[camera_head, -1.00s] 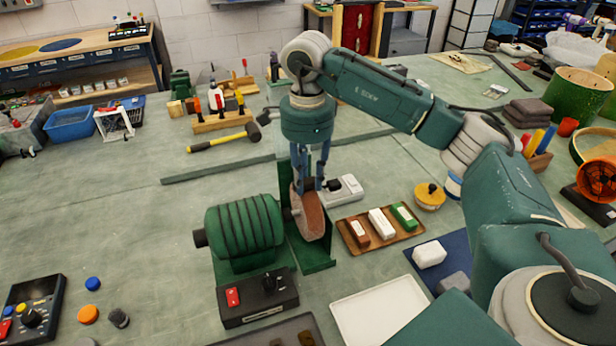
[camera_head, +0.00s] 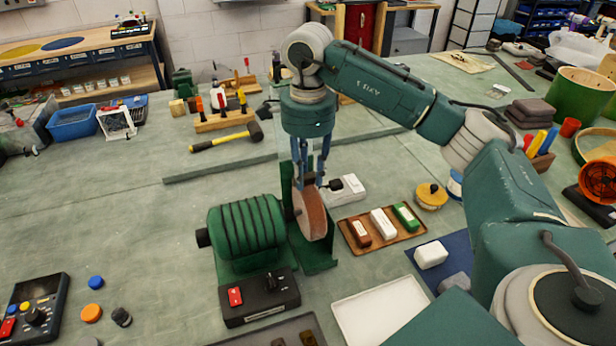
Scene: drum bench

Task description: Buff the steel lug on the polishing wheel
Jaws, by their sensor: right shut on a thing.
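The polishing wheel (camera_head: 311,217) is a tan-brown disc on the right end of a ribbed green motor (camera_head: 246,233), in front of a green guard plate (camera_head: 317,257). My right gripper (camera_head: 311,183) points down from above and is shut at the wheel's top edge. The thing between its fingertips is small and mostly hidden, so I cannot make out the steel lug clearly. I cannot tell whether it touches the wheel. My left gripper is not in view.
A dark control box (camera_head: 258,298) with a red switch stands before the motor. A wooden tray (camera_head: 392,241) with coloured bars and an empty white tray (camera_head: 381,308) lie to the right. A white box (camera_head: 348,192) is close behind the wheel.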

